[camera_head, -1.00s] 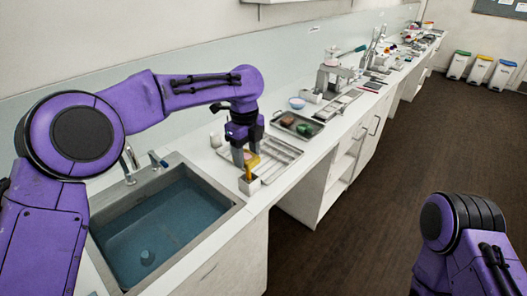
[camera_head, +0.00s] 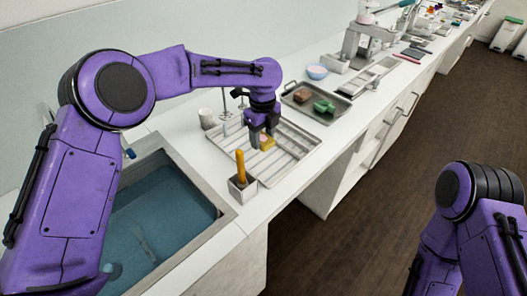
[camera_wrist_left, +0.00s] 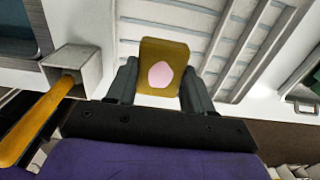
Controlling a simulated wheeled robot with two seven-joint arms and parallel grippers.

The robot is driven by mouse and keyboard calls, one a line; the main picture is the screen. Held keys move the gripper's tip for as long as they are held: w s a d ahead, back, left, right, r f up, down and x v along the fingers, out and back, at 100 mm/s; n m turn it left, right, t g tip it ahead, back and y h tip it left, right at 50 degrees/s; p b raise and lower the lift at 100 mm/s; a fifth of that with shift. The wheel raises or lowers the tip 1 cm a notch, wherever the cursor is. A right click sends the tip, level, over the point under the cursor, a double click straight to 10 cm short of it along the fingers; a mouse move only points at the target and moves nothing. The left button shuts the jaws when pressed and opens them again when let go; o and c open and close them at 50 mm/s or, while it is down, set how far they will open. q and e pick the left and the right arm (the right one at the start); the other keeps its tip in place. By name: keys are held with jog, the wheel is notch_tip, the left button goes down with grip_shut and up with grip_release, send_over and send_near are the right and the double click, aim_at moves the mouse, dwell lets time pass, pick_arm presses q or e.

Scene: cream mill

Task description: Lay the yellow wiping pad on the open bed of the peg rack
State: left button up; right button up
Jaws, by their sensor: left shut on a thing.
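The yellow wiping pad (camera_wrist_left: 163,50) with a pale pink patch is held between the fingers of my left gripper (camera_wrist_left: 157,85) in the left wrist view. In the head view the pad (camera_head: 267,143) shows at the fingertips of my left gripper (camera_head: 262,142), which is shut on it. Pad and gripper are over the near-left part of the peg rack (camera_head: 297,142), a pale metal tray with raised parallel bars. I cannot tell whether the pad touches the bars. The rack (camera_wrist_left: 226,42) also shows behind the pad in the left wrist view. My right gripper is out of view.
A square metal holder (camera_head: 242,190) with an orange-yellow handle (camera_head: 240,165) stands at the rack's near corner. The water-filled sink (camera_head: 160,225) is left. A dark tray (camera_head: 314,105) with a brown and a green item lies beyond the rack. A grey cup (camera_head: 206,118) stands behind-left.

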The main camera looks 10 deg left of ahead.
aim_at(263, 158)
pick_arm(q)
jog(key=f, duration=0.2)
jog(key=f+p, duration=0.1)
jog(key=f, duration=0.3)
jog(key=shift+w+f, duration=0.3)
jog(key=shift+w, duration=0.05)
jog(key=shift+s, duration=0.1)
jog(key=o, duration=1)
jog(key=shift+f, duration=0.15)
notch_tip(263, 158, up, 12)
jog(key=shift+r+b, duration=0.2)
jog(key=shift+b, duration=0.65)
